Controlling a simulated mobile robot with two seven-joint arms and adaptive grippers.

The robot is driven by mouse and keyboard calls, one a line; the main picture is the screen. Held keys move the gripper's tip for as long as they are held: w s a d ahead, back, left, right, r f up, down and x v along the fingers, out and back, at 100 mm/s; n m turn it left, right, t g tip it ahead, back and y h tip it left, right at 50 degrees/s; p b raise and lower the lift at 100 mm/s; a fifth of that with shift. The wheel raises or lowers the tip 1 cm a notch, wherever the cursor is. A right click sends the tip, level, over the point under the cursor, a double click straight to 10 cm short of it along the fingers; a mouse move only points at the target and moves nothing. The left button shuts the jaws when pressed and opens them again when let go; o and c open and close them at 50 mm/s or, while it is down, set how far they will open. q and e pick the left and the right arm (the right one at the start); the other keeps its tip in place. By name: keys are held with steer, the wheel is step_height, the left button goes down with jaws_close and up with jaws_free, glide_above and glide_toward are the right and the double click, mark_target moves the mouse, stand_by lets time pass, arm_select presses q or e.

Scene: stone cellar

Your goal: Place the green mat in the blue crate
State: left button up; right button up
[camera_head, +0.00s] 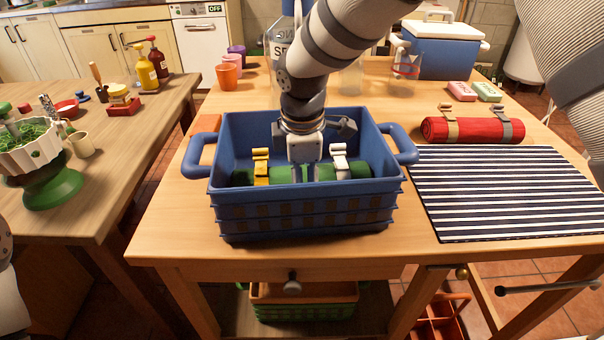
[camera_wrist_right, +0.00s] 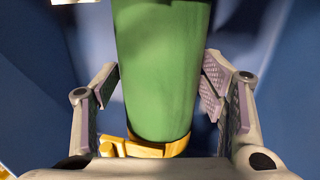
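The green mat (camera_head: 317,173) is a roll with a yellow strap (camera_head: 261,166) and a white strap (camera_head: 339,160). It lies lengthwise inside the blue crate (camera_head: 302,213), low between its walls. My right gripper (camera_head: 306,172) points down into the crate over the middle of the roll and hides part of it. In the right wrist view the open fingers (camera_wrist_right: 160,90) stand on either side of the green mat (camera_wrist_right: 162,65), with narrow gaps beside it. The yellow strap (camera_wrist_right: 158,147) shows below. My left gripper is out of view.
Right of the crate lie a striped mat (camera_head: 506,193) and a red roll (camera_head: 473,130). Behind stand an orange cup (camera_head: 227,77) and a blue cooler (camera_head: 443,55). A second table (camera_head: 100,190) is on the left. A green-and-orange crate (camera_head: 305,305) sits on the lower shelf.

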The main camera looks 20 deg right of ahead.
steer(key=shift+o, duration=0.8)
steer(key=shift+r, duration=0.1)
steer(key=shift+r, duration=0.35)
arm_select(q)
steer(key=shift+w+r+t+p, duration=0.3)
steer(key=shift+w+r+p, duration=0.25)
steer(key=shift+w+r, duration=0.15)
arm_select(e)
steer(key=v, duration=1.1)
steer(key=shift+r, duration=0.25)
